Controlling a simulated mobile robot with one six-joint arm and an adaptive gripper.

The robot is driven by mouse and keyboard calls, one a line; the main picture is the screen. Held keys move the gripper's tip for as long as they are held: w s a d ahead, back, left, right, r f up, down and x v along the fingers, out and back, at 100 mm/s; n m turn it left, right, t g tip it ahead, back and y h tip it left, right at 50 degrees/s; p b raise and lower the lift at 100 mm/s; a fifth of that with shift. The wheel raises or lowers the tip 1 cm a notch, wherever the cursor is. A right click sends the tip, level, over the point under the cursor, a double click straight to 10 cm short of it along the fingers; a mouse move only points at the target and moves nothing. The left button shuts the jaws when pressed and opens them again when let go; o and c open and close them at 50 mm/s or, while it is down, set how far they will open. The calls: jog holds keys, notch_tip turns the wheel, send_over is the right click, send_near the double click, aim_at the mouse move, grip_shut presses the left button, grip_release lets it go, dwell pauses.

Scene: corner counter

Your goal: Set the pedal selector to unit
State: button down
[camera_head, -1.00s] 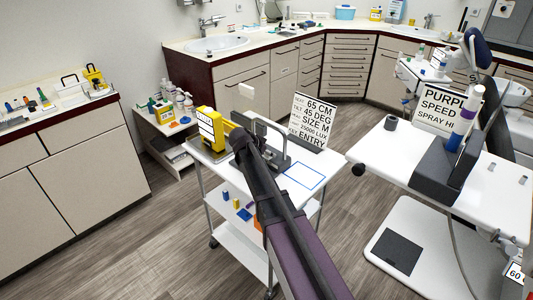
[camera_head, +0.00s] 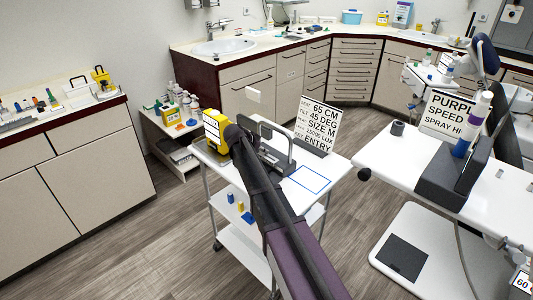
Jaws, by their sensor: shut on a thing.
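A yellow unit with a white label (camera_head: 212,136) stands at the left end of the white cart top. My gripper (camera_head: 236,138) is at its right side, low over the cart; the fingers are mostly hidden behind my dark arm. It is shut, seemingly on the yellow unit, though the contact is hidden. A dark grey device with a hoop handle (camera_head: 279,158) is just right of the gripper, partly covered by my arm. I cannot make out which thing is the pedal selector or its setting.
A blue-outlined area (camera_head: 311,180) on the cart is empty. At right, a white table (camera_head: 399,160) holds another sign (camera_head: 449,115). A dark pad (camera_head: 403,257) lies below it.

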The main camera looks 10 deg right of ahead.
jog(key=shift+w, duration=0.1)
jog(key=shift+c, duration=2)
grip_release()
